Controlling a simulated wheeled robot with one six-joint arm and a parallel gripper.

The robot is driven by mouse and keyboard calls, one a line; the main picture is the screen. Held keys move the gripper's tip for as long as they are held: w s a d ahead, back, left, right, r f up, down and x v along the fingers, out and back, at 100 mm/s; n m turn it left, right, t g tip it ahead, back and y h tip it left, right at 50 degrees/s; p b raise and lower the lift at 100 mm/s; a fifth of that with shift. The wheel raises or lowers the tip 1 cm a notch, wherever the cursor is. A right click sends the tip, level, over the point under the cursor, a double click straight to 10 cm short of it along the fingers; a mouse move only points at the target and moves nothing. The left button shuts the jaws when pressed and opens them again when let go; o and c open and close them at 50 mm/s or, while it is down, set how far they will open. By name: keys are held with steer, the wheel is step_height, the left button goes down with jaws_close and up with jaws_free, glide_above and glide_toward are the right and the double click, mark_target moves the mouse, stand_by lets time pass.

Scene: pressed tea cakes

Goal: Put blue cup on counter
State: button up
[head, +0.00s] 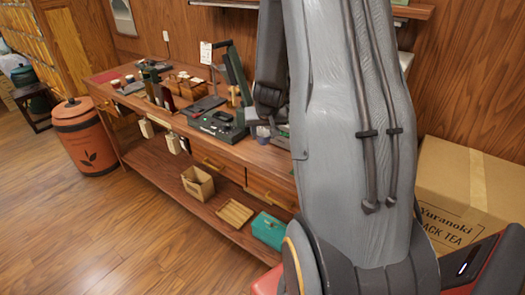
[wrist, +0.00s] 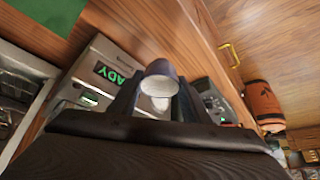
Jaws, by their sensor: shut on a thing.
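The blue cup (wrist: 159,82) is between the two fingers of my gripper (wrist: 158,100) in the wrist view. Its pale inside faces the camera and its outer wall looks blue-grey. My gripper is shut on it. In the head view my arm covers much of the scene, and my gripper (head: 264,126) hangs at the right part of the wooden counter (head: 235,152), just right of a dark green machine. The cup shows there only as a small bluish patch (head: 263,136). I cannot tell whether it touches the counter top.
A dark machine (head: 217,125) and a scale-like device with a green display (wrist: 110,74) stand close to the cup. Boxes and tools crowd the counter farther left. An orange barrel (head: 82,137) stands at its left end, and a cardboard box (head: 470,190) is at right.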

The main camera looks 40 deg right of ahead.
mark_target(264, 145)
steer(key=shift+f+b, duration=0.6)
steer(key=shift+f, duration=1.9)
steer(key=shift+f, duration=0.15)
steer(key=o, duration=1)
steer(key=shift+o, duration=0.2)
